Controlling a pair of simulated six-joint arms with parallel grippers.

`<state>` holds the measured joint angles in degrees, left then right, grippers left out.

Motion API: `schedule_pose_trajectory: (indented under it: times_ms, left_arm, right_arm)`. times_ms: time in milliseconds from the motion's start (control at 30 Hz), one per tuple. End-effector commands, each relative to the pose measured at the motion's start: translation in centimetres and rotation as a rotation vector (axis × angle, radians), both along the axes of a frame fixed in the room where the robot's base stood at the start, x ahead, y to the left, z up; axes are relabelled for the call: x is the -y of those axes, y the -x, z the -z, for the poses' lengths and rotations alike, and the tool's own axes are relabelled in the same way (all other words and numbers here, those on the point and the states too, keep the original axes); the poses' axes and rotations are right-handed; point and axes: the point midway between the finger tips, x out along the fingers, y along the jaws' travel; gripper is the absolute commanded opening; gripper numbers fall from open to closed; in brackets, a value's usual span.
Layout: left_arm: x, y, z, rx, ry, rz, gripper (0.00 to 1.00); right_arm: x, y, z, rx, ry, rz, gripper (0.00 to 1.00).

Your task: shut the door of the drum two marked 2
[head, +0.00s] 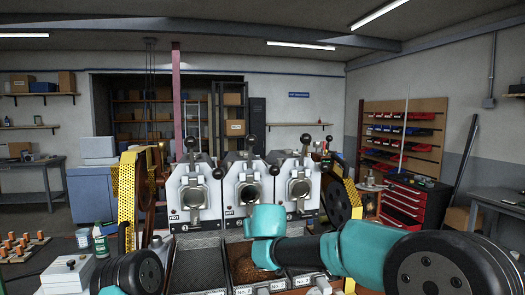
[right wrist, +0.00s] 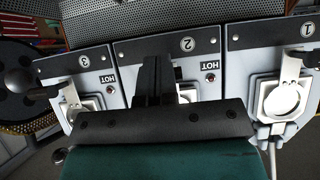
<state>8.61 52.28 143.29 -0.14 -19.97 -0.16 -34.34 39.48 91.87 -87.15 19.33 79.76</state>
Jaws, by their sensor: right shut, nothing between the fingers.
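Drum two is the middle white roaster face (head: 248,172) in the head view; its plate marked 2 (right wrist: 187,44) shows in the right wrist view, which is turned over. Its round front (head: 249,193) shows above my arm, with a black knob at its right. In the right wrist view my right gripper (right wrist: 157,75) is shut and empty, in front of drum two. It hides most of the door (right wrist: 183,93); only a pale metal edge shows beside the fingers. I cannot tell how far the door stands open, or whether the fingers touch it. My left gripper is out of view.
Drum three (right wrist: 85,80) and drum one (right wrist: 280,65) stand close on either side, with their own metal fittings. Below the drums are dark trays (head: 195,267) and a bin of brown beans (head: 247,271). Yellow perforated guards (head: 127,200) flank the row.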

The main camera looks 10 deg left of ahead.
Motion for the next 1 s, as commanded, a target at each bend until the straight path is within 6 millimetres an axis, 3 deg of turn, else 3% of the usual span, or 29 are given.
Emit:
schedule_pose_trajectory:
  times_ms: [300, 1000]
  left_arm:
    - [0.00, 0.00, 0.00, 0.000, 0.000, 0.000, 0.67]
    - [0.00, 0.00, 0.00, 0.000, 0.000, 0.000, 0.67]
  right_arm:
    - [-1.03, -0.41, 0.32, 0.001, 0.000, -0.011, 0.00]
    - [-1.15, -0.52, 0.06, 0.006, -0.002, -0.012, 0.00]
